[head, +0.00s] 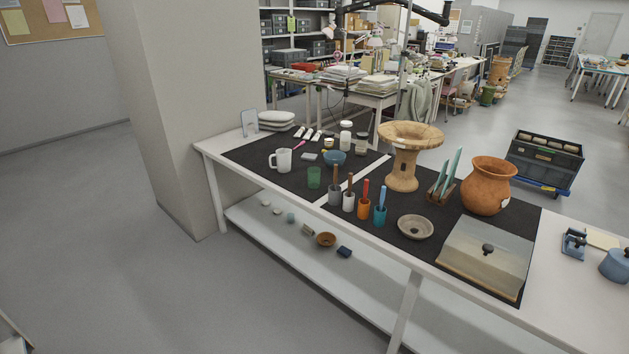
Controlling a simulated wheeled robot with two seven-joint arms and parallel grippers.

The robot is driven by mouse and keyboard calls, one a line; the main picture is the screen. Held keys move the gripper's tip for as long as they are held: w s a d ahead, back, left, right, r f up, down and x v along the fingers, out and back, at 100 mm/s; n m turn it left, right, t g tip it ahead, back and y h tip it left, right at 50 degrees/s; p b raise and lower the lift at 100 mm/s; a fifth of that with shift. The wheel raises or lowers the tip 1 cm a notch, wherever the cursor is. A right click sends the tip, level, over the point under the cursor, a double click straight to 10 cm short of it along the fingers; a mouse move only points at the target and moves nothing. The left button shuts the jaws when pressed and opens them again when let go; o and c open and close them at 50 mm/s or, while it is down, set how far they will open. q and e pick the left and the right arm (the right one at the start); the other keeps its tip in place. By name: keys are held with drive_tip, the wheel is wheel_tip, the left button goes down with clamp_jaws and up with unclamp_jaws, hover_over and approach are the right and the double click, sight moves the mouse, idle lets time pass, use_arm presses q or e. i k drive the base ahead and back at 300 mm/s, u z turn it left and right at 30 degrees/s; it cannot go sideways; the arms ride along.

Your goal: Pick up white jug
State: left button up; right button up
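A white jug (281,160) stands upright on the dark mat (245,153) at the left part of the long white table. Its handle shows on its left side. A green cup (314,177) stands to its right and a blue bowl (335,158) lies behind that cup. Neither of my grippers shows in the head view, and nothing is touching the jug.
Several tool holders, a wooden stand (403,160), an orange pot (487,185) and a lidded box (487,258) fill the table's right part. A grey pillar (190,120) stands by its left end. The floor in front (170,290) is clear.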

sight(283, 155)
drive_tip(key=u, duration=1.4)
drive_tip(key=i, duration=2.5)
drive_tip(key=z, duration=3.45)
